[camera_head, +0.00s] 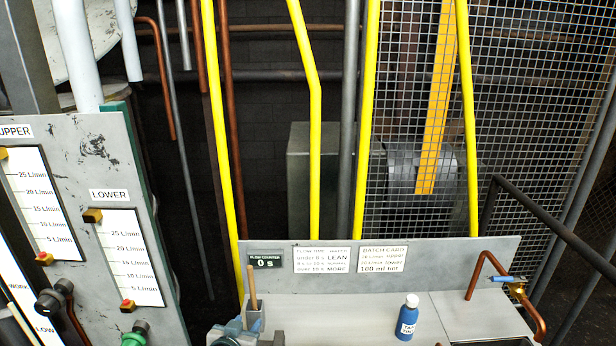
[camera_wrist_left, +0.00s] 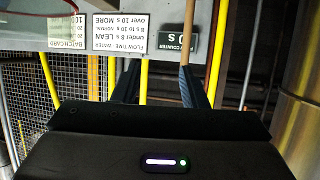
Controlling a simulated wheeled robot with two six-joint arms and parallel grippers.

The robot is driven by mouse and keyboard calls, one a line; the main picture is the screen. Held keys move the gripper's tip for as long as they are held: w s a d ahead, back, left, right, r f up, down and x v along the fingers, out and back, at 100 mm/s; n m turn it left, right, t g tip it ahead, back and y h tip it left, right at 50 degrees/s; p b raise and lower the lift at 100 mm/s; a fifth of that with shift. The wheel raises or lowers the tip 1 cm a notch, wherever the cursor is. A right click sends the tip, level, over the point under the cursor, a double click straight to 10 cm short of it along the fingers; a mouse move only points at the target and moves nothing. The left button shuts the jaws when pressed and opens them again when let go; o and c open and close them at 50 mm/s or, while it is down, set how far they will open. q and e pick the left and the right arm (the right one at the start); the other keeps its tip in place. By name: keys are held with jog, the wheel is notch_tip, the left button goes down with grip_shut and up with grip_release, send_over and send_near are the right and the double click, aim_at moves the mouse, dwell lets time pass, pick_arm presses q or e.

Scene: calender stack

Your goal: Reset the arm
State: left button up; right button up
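My left gripper shows in the left wrist view (camera_wrist_left: 160,78), with two dark blue fingers set wide apart and nothing gripped between them. A wooden stick (camera_wrist_left: 178,35) lies close by the right-hand finger in that view; I cannot tell whether they touch. In the head view a blue-grey shape at the bottom edge looks like my left gripper (camera_head: 238,332), close to the wooden stick (camera_head: 252,285), which stands upright in a small grey holder (camera_head: 255,319). The rest of the left arm is hidden below the frame. My right gripper is not in view.
A blue bottle with a white cap (camera_head: 407,318) stands on the grey bench (camera_head: 370,312). A copper pipe with a blue-handled valve (camera_head: 508,281) is at the right. Gauge panels (camera_head: 128,250) stand at the left. The counter (camera_head: 265,261) reads 0 s. A wire mesh guard (camera_head: 535,110) is behind.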

pick_arm(q)
jog(key=s+a+f+g+y, duration=0.1)
jog(key=s+a+g, duration=0.25)
jog(key=s, duration=0.95)
jog(key=s+a+n+g+y, duration=0.1)
jog(key=s+a+g, duration=0.25)
jog(key=s, duration=0.85)
jog(key=s+a+f+g+y, duration=0.1)
jog(key=s+a+g+y, duration=0.3)
jog(key=s, duration=0.9)
jog(key=w+a+f+h+b, duration=0.1)
jog(key=a+f+b, duration=0.15)
jog(key=f, duration=1.35)
jog(key=w+a+f+h+b, duration=0.1)
jog(key=f+h+b, duration=0.15)
jog(key=f, duration=1.35)
jog(key=s+f+b, duration=0.1)
jog(key=s+f, duration=0.5)
jog(key=f, duration=0.3)
jog(key=s+f+b, duration=0.2)
jog(key=s+f, duration=0.4)
jog(key=f, duration=0.3)
jog(key=s+a+f+g+b, duration=0.1)
jog(key=s+f+b, duration=0.1)
jog(key=s+f, duration=0.4)
notch_tip(320, 180, down, 4)
jog(key=shift+s+n+y, duration=0.4)
jog(key=shift+y, duration=0.05)
